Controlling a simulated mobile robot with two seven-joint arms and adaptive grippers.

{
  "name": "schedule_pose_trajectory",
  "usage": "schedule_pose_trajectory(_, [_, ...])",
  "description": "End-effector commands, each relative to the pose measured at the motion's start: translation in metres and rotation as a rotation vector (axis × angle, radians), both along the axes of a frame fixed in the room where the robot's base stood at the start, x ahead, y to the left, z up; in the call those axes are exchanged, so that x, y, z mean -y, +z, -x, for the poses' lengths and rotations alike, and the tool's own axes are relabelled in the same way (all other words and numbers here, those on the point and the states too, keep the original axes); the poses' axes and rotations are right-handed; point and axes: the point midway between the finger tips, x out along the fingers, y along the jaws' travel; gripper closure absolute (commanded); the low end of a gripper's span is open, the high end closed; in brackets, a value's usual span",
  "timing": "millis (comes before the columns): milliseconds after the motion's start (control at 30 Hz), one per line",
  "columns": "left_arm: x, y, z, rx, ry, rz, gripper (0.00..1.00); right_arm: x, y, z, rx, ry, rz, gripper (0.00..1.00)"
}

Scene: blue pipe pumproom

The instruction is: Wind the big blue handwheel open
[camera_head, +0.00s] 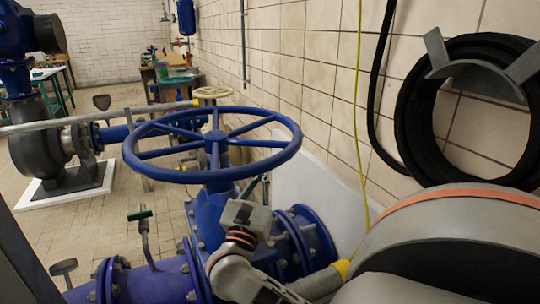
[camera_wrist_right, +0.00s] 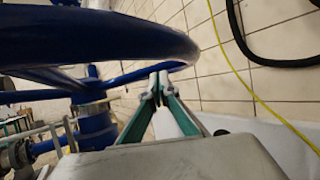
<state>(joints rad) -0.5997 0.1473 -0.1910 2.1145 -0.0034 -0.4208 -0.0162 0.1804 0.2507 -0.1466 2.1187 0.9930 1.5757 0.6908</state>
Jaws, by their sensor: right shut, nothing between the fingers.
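The big blue handwheel (camera_head: 275,157) lies roughly level on top of a blue valve body (camera_head: 211,215) in the head view. Its spokes meet at a central hub. My right gripper (camera_head: 262,180) comes up from below at the wheel's near right side; its fingers are partly hidden by its own body. In the right wrist view the fingertips (camera_wrist_right: 158,77) are together and empty. They lie close to the lower edge of the wheel's rim (camera_wrist_right: 110,38); I cannot tell whether they touch it. My left gripper is not in view.
A tiled wall (camera_head: 325,75) with a black hose coil (camera_head: 408,125) and a yellow cable (camera_head: 357,120) stands to the right. Blue flanged pipe (camera_head: 150,283) and a green-handled lever (camera_head: 140,215) lie below left.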

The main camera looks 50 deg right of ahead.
Motion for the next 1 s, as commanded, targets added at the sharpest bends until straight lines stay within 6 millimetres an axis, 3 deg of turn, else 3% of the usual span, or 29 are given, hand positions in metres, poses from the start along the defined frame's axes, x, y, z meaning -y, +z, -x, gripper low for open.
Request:
schedule_pose_trajectory(300, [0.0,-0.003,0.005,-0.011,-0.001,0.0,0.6,0.03,0.016,-0.011,-0.001,0.0,0.001,1.0])
schedule_pose_trajectory(767, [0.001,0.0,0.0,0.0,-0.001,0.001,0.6,0.032,0.016,-0.012,-0.001,0.0,0.0,1.0])
schedule_pose_trajectory(1000, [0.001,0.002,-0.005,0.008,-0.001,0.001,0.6,0.037,0.016,-0.025,-0.002,0.027,0.005,1.0])
